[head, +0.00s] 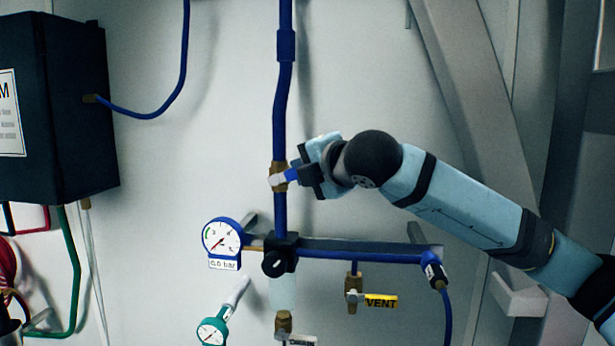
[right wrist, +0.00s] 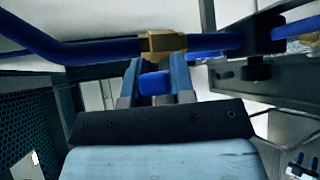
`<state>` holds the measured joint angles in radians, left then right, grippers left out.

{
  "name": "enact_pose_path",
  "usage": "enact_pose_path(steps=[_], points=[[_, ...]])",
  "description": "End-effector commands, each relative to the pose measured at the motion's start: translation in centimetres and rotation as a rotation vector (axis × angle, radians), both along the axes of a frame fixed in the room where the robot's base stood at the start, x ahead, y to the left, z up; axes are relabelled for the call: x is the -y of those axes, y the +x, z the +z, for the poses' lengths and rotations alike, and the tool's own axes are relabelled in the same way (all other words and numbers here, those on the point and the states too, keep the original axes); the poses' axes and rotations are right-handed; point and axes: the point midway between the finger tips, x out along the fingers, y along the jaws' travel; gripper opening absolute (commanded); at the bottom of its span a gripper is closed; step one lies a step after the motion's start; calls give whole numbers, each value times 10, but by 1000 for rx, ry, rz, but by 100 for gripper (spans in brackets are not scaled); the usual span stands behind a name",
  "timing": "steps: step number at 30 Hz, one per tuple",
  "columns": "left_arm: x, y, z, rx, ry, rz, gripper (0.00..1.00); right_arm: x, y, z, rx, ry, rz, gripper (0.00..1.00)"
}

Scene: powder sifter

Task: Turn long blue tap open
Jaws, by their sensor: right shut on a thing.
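The long blue tap has a brass body (head: 278,177) on the vertical blue pipe, and its blue handle (head: 292,175) points right toward my gripper. My right gripper (head: 303,172) reaches in from the right and is shut on this blue handle. In the right wrist view the two fingers (right wrist: 155,88) sit on either side of the blue handle (right wrist: 154,84), just in front of the brass tap body (right wrist: 162,44). Part of the handle is hidden by the fingers in the head view. My left gripper is not in view.
Below are a pressure gauge (head: 222,238), a black knob (head: 275,263), a horizontal rail (head: 350,247) and a brass vent valve (head: 353,293) with a yellow tag. A dark box (head: 60,110) hangs at the left. The wall right of the upper pipe is clear.

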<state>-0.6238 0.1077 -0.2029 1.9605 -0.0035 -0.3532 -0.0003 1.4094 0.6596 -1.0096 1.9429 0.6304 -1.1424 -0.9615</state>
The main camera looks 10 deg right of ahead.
Motion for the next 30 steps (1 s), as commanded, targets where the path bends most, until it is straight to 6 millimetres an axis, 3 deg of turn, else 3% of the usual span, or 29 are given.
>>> enact_pose_path(steps=[12,29,30], points=[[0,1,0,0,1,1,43,-6,3,13,-81,-199,-1,0],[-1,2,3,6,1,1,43,-7,3,15,-95,-233,-1,0],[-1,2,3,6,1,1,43,-7,3,15,-95,-232,-2,28]])
